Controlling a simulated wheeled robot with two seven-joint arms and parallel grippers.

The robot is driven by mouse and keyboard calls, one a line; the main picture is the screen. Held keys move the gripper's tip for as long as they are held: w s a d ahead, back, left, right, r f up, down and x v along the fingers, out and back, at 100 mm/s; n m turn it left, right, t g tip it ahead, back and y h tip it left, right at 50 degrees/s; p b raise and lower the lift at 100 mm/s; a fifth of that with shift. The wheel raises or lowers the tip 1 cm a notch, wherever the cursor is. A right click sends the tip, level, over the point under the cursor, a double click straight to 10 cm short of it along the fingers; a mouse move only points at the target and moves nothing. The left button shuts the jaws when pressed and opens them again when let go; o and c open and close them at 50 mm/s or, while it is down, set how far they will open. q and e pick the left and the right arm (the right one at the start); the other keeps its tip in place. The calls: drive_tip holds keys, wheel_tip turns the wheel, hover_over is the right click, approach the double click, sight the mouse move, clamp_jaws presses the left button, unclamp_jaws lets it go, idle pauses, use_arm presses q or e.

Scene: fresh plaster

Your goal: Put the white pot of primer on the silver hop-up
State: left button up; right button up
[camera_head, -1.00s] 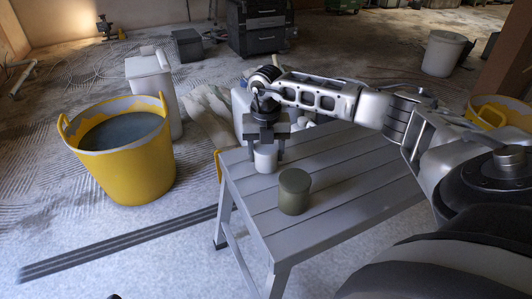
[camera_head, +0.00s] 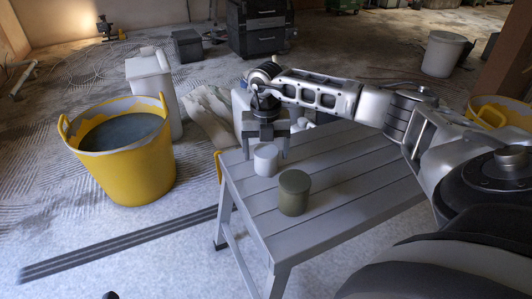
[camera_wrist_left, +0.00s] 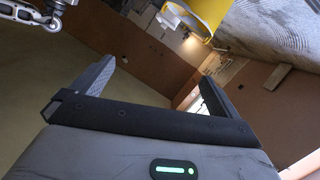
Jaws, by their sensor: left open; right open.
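The small white pot of primer (camera_head: 265,160) stands upright on the silver hop-up (camera_head: 340,200), near its left end. My right gripper (camera_head: 265,154) is open just behind and above the pot in the head view, with the pot's lid and front clear of its fingers. I cannot tell whether a finger still touches the pot.
An olive-green pot (camera_head: 294,193) stands on the hop-up, close to the white pot. A yellow tub (camera_head: 130,170) of grey liquid is on the floor at the left. The hop-up's front right is clear.

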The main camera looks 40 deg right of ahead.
sight(266, 151)
use_arm(q)
drive_tip(key=f+p, duration=0.1)
drive_tip(key=a+f+m+g+y+p, duration=0.1)
drive_tip(key=p, duration=0.1)
drive_tip(key=shift+s+a+f+g, duration=0.1)
drive_tip(key=shift+s+f+g, duration=0.1)
drive_tip(key=shift+s+g, duration=0.15)
use_arm(e)
wheel_tip(266, 151, up, 10)
drive_tip(key=shift+r, duration=0.25)
use_arm(q)
drive_tip(key=shift+r, duration=0.15)
